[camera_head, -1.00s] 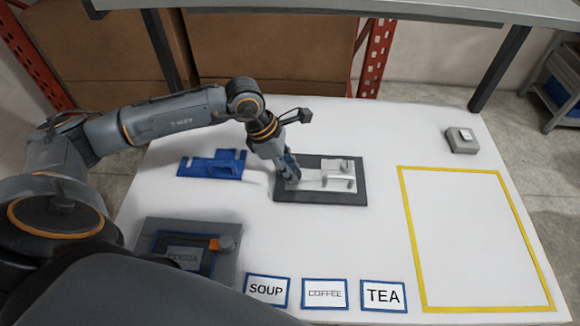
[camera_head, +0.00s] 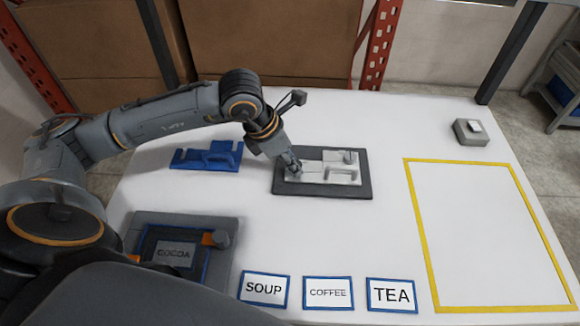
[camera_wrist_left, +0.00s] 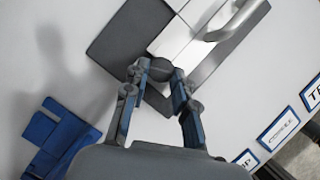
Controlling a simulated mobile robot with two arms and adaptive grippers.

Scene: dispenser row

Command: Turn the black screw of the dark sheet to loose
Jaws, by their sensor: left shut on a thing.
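The dark sheet (camera_head: 350,190) lies flat in the middle of the white table, with a pale metal plate and handle (camera_head: 335,172) on it. It also shows in the wrist view (camera_wrist_left: 122,40). The black screw (camera_wrist_left: 160,69) is a dark round knob at the end of the pale plate, between my fingertips. In the head view my fingers largely hide it. My left gripper (camera_head: 294,168) reaches down from the upper left and is shut on the screw, one finger on each side. My right gripper is not in view.
A blue bracket (camera_head: 207,157) lies left of the sheet. A grey panel labelled COCOA (camera_head: 228,250) is at the front left. SOUP (camera_head: 264,290), COFFEE (camera_head: 328,293) and TEA (camera_head: 391,295) cards line the front. A yellow outline (camera_head: 421,240) encloses bare table. A small grey box (camera_head: 470,133) stands at the back right.

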